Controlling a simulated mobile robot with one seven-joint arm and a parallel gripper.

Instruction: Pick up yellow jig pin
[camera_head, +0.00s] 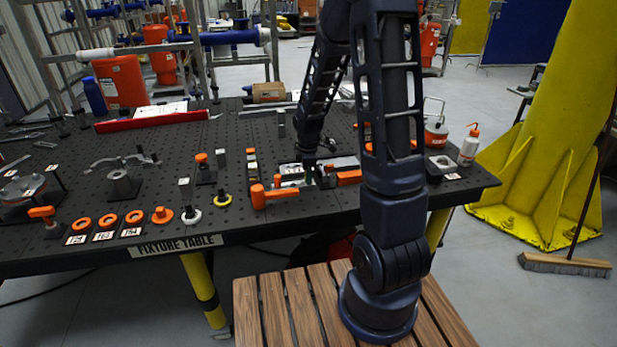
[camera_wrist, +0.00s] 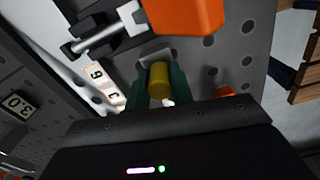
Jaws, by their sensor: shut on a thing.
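In the wrist view the yellow jig pin (camera_wrist: 159,80) is a short yellow cylinder. It sits between the two green fingers of my gripper (camera_wrist: 161,88), which are shut on it. In the head view my gripper (camera_head: 318,174) is low over the right half of the black fixture table (camera_head: 330,207), among clamps. My arm and the clamp parts hide the pin there. I cannot tell whether the pin is clear of the table.
An orange-handled clamp (camera_wrist: 185,14) is very close to the fingers in the wrist view. An orange handle (camera_head: 271,194) lies left of the gripper.

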